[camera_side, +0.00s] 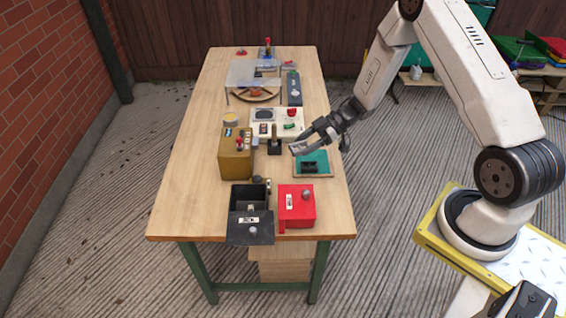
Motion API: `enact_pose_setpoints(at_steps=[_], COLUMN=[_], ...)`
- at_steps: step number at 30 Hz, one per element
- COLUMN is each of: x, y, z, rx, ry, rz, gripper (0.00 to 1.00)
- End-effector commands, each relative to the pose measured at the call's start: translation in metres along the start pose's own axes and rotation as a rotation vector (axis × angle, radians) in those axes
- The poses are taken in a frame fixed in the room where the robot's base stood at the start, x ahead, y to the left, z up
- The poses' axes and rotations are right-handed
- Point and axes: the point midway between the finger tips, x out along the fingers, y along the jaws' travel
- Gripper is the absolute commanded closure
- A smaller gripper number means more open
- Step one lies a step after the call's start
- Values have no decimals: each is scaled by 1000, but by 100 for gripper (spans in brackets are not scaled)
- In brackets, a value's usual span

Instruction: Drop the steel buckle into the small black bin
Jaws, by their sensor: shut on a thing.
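My gripper (298,148) is above the middle of the table, just up and left of a teal pad. It is shut on a small grey metal piece that looks like the steel buckle (296,149); its outline is hard to separate from the fingers. The small black bin (236,193) stands at the near left of the table. Its top is open, and a dark panel with a pale label (250,233) is at its front, by the table edge. The gripper is away from the bin, farther back and to the right.
A red box (298,213) stands right beside the bin. A brown box (234,160) stands behind the bin. The teal pad (321,158) carries a dark block. A white control panel (286,116) and a round tray under a clear cover are farther back. The table's left side is clear.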

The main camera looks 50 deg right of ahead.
Motion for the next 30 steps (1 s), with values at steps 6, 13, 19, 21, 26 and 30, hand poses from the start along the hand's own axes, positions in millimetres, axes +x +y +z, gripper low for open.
enact_pose_setpoints(at_steps=[6, 13, 19, 21, 26, 30], x=[51, 95, 115, 118, 120, 120], y=[-5, -17, -27, -28, -29, -29], z=[-42, -78, -96, -99, -100, -99], rx=[-88, -162, -196, -201, -204, -203], ry=[-1, -9, -15, -17, -18, -18], rz=[-164, -307, -376, -386, -393, -392], gripper=[100, 100, 100, 100, 100, 100])
